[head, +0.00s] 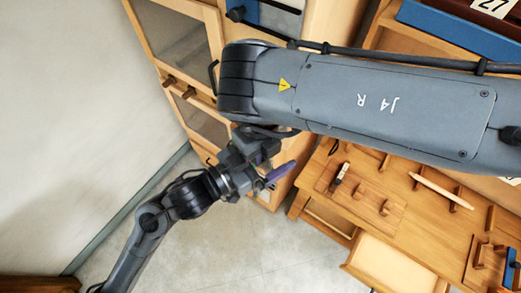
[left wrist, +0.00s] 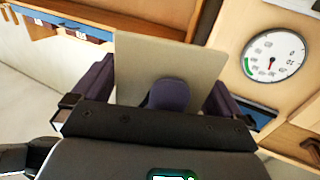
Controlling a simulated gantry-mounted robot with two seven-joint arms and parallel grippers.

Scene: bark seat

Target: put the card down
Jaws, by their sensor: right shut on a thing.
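The card (left wrist: 150,60) is a plain beige, flat plate in the left wrist view. A rounded dark purple fingertip (left wrist: 168,95) lies in front of its lower middle. My left gripper (left wrist: 160,88) has its two purple fingers wide apart, one near each side edge of the card; whether they touch it is unclear. My right gripper (head: 266,165) is shut on the card, under my right forearm in the head view. There both grippers crowd together, partly hidden, and the card cannot be made out.
A wooden desk (head: 424,222) with pegs, a pale stick (head: 441,189) and an open drawer (head: 385,267) stands at lower right. Wooden cabinets (head: 178,42) stand at the back. A round dial (left wrist: 274,55) shows in the left wrist view. Floor (head: 220,250) at bottom centre is clear.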

